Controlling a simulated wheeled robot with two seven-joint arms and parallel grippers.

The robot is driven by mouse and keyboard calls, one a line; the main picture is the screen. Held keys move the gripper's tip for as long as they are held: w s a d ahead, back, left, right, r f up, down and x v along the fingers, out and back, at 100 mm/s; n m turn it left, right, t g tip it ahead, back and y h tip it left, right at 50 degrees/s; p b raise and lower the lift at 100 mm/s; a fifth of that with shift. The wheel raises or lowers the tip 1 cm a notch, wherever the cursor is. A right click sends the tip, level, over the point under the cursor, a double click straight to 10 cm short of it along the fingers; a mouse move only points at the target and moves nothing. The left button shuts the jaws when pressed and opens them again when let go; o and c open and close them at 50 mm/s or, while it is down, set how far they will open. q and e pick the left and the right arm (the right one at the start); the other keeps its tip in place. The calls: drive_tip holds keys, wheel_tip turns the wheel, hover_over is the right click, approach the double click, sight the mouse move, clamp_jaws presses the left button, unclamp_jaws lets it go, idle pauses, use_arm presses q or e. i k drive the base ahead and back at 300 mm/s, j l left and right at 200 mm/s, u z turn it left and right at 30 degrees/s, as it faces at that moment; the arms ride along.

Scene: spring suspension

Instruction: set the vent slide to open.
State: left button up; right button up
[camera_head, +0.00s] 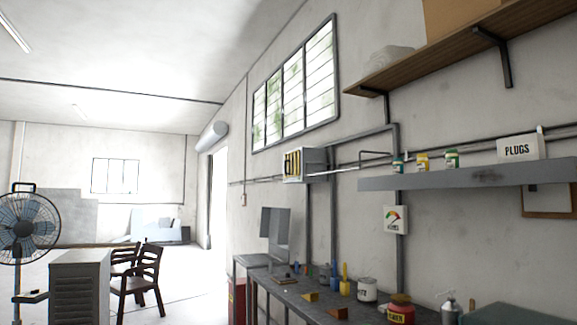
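I cannot clearly make out a vent slide. A small grey box (312,164) with a yellow, white and black striped front is mounted on the right wall below the slatted window; it may be a vent, but its setting is too small to read. A grey louvred cabinet (80,285) stands at the lower left, and no slide shows clearly on it. Neither of my grippers is in view.
A workbench (290,290) along the right wall carries a monitor, cans and bottles. A grey shelf (465,177) with small jars and a wooden shelf (440,52) jut out above. A fan (27,230) and chairs (140,275) stand left; the floor between is clear.

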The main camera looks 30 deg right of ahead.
sight(295, 174)
drive_tip(key=z, duration=0.15)
drive_tip(key=i+z, duration=0.25)
drive_tip(key=i, duration=5.45)
